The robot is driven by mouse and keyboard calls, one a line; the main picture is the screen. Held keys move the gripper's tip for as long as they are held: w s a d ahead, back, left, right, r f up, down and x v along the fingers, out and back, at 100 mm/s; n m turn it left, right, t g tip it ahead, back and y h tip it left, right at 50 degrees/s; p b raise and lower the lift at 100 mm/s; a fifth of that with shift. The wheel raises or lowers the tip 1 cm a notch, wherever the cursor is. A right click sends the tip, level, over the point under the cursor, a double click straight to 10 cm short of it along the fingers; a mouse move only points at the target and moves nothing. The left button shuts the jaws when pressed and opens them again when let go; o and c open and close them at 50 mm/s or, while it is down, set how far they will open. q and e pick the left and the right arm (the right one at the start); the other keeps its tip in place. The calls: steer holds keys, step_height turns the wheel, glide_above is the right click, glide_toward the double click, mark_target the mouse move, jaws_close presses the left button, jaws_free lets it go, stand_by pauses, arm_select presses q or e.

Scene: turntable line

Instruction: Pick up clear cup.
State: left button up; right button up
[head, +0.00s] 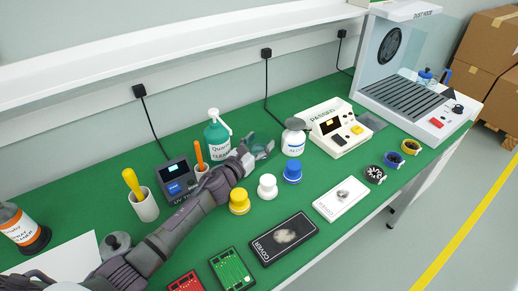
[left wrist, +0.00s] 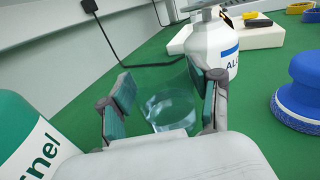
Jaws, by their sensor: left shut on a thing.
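The clear cup (left wrist: 170,110) is a see-through vessel between the two fingers of my left gripper (left wrist: 166,98) in the left wrist view. The gripper is shut on it, with a teal-padded finger on each side. In the head view my left gripper (head: 259,149) reaches over the green table between the green-and-white bottle and the white alcohol bottle. The cup is hard to make out there, and I cannot tell whether it touches the table. My right gripper is not in view.
The alcohol bottle (head: 293,138) stands just right of the gripper; the green-and-white pump bottle (head: 217,137) stands to its left. Yellow (head: 239,202), white (head: 267,187) and blue (head: 292,171) capped pots stand in front. A cream device (head: 338,128) is farther right.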

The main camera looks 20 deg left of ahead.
arm_select(q)
steer(key=shift+s, duration=0.1)
steer(key=shift+r+p, duration=0.95)
steer(key=r+p, duration=0.2)
steer(key=shift+s+d+r, duration=0.15)
steer(key=shift+d+r, duration=0.05)
steer(key=shift+r, duration=0.15)
steer(key=s+d+r+p, duration=0.6)
steer(key=s+d+p, duration=0.1)
steer(key=d, duration=0.1)
steer(key=shift+d+p, duration=0.3)
steer(key=shift+r, duration=0.15)
stand_by(1.2)
